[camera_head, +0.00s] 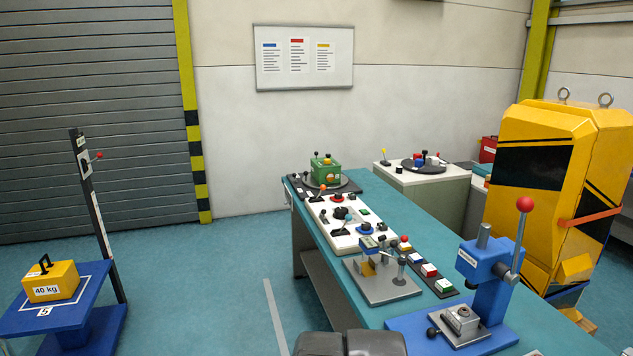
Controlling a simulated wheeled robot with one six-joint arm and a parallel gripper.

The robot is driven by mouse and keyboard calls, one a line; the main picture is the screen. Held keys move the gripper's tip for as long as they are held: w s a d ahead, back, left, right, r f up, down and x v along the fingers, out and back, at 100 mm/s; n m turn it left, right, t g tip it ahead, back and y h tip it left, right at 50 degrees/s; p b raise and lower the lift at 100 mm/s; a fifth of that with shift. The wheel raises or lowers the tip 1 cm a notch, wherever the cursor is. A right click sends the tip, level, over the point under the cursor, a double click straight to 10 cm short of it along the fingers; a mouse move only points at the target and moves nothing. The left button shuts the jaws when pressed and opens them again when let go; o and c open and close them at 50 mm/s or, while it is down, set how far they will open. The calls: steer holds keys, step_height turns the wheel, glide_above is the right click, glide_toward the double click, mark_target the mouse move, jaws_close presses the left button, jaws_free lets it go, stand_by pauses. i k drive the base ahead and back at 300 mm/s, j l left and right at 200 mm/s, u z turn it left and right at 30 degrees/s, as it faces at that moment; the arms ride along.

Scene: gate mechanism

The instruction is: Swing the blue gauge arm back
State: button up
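A small blue gauge arm (370,242) sits over a grey base plate (393,293) on the teal workbench. A yellow part (367,266) shows under the blue piece, and a grey post (402,270) stands at the right of the plate. The arm is small here, and I cannot tell its exact swing angle. A dark rounded part at the bottom edge appears to be mine. My gripper's fingers do not show, and nothing is seen touching the gauge arm.
A blue press (489,278) with a red-knobbed lever stands right of the gauge plate. A button strip (428,270) lies between them. A white control panel (352,234) and a green box (326,171) are farther back.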

mark_target(393, 244)
steer(key=i+j+z, duration=0.2)
steer(key=i+j, duration=0.75)
steer(key=i, duration=0.15)
